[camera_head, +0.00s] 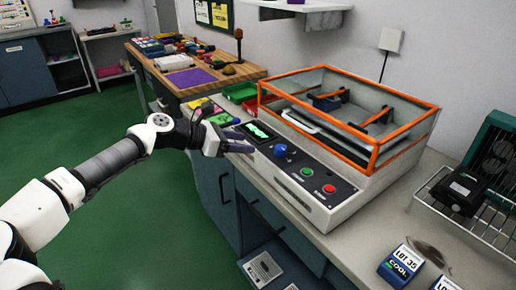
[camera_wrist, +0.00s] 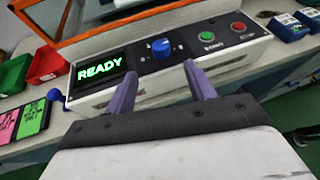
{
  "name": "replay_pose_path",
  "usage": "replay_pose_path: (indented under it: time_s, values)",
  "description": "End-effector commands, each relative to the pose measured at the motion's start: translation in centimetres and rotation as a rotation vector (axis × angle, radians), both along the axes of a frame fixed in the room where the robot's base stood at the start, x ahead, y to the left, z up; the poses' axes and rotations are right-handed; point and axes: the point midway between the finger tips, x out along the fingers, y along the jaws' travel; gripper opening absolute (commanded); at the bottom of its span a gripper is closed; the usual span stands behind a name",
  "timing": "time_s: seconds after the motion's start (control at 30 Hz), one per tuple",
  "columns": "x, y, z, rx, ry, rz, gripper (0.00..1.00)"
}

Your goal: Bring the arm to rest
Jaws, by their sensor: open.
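My arm reaches in from the lower left in the head view, and my gripper (camera_head: 240,149) hangs beside the front left of a bench machine (camera_head: 318,210). In the wrist view my gripper (camera_wrist: 160,82) shows two purple fingers spread apart with nothing between them. Beyond them is the machine's front panel, with a lit screen (camera_wrist: 100,72) reading READY, a blue knob (camera_wrist: 161,48), a green button (camera_wrist: 206,37) and a red button (camera_wrist: 238,27). I cannot tell whether the fingers touch the panel.
An orange-framed clear cover (camera_head: 372,150) tops the machine. Red and green bins (camera_wrist: 47,62) stand left of it. A wire rack (camera_head: 480,215) and a LOT 35 box (camera_head: 402,265) are on the right. A wooden table (camera_head: 215,85) stands behind; green floor (camera_head: 140,225) is open at left.

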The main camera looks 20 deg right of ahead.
Motion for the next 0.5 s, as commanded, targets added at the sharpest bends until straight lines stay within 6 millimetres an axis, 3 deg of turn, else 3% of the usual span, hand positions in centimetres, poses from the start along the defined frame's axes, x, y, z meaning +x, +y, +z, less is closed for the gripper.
replay_pose_path:
  time_s: [0.2, 0.5]
  values:
    - [-0.2, 1.9, 0.8, -0.001, 0.000, 0.001, 0.54]
    - [-0.2, 2.1, 0.9, -0.001, 0.001, 0.000, 0.54]
